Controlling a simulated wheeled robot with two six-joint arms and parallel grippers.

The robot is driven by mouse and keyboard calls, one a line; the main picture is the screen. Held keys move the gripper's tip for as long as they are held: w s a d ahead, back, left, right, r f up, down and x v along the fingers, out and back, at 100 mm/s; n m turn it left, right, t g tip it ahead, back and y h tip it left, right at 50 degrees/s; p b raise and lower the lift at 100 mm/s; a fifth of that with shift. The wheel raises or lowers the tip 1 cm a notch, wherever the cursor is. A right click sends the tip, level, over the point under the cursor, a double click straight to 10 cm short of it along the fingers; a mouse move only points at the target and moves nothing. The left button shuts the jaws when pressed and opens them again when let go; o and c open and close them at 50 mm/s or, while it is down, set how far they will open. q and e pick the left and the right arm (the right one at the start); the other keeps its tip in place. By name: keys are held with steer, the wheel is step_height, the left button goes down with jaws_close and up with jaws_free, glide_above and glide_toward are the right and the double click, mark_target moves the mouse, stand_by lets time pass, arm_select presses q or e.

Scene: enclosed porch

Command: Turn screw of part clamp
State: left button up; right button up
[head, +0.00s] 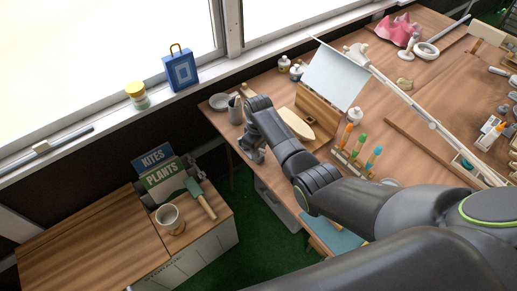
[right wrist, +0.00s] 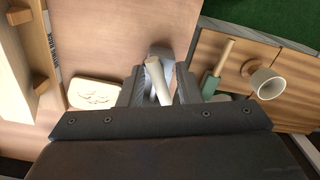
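My right gripper (head: 254,156) points down at the left edge of the workbench. In the right wrist view its two fingers (right wrist: 160,92) stand apart, on either side of a slanted cream bar (right wrist: 158,82), which seems to be the screw handle of the part clamp. A grey metal piece (right wrist: 161,53), apparently the clamp's body, shows just beyond the bar at the bench edge. I cannot tell whether either finger touches the bar. In the head view the clamp is hidden behind my right gripper. My left gripper is in neither view.
A pale carved board (right wrist: 95,93) lies beside the gripper. A grey cup (head: 235,110) and a dish (head: 219,101) stand near the bench corner. A low cabinet (head: 90,238) holds a mug (head: 170,218) and a green trowel (head: 195,190).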

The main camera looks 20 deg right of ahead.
jaws_close()
steer(key=shift+r, duration=0.1)
steer(key=shift+r+m+p, duration=0.1)
steer(key=shift+m+p, duration=0.95)
steer(key=shift+m, duration=0.05)
steer(key=shift+w+m+p, duration=0.1)
steer(key=shift+m+p, duration=0.9)
steer(key=shift+m, duration=0.9)
jaws_free()
